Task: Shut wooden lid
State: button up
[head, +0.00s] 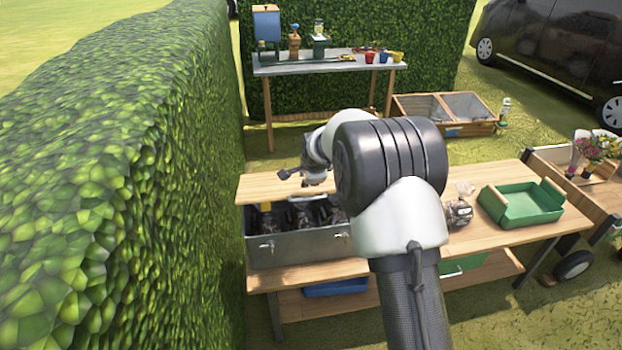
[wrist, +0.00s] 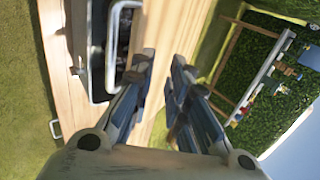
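A grey metal box (head: 300,250) stands on the left end of the wooden bench, with dark contents showing through its open top. A flat light-wood panel (head: 262,187), which looks like the lid, lies open along the box's back edge. In the wrist view the wood (wrist: 158,45) runs up beyond the fingers, beside the box and its silver handle (wrist: 113,45). My gripper (head: 287,174) is at the panel's far edge, partly hidden by my arm. In the wrist view my gripper (wrist: 162,68) has its fingers apart, with nothing held between them; contact with the wood cannot be told.
A green tray (head: 522,222) and a dark jar-like object (head: 459,213) stand on the bench to the right. A tall hedge (head: 120,180) closes the left side. A second table (head: 330,67) and a wooden cold frame (head: 445,130) stand behind, with grass between.

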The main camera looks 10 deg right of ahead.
jog(key=shift+o, duration=0.6)
jog(key=shift+d+r, duration=0.1)
jog(key=shift+r, duration=0.2)
jog(key=shift+o, duration=0.6)
jog(key=shift+s+r, duration=0.3)
jog(key=shift+s, duration=0.1)
jog(key=v, duration=1.1)
jog(key=shift+s, duration=0.25)
jog(key=shift+r, duration=0.15)
jog(key=s+r+n, duration=0.5)
jog(key=s+r, duration=0.1)
jog(key=s, duration=0.5)
jog(key=s+f+n+g, duration=0.2)
jog(key=s+n, duration=1.1)
jog(key=s, duration=1.9)
jog(key=shift+d+g, duration=0.25)
jog(key=shift+g, duration=0.15)
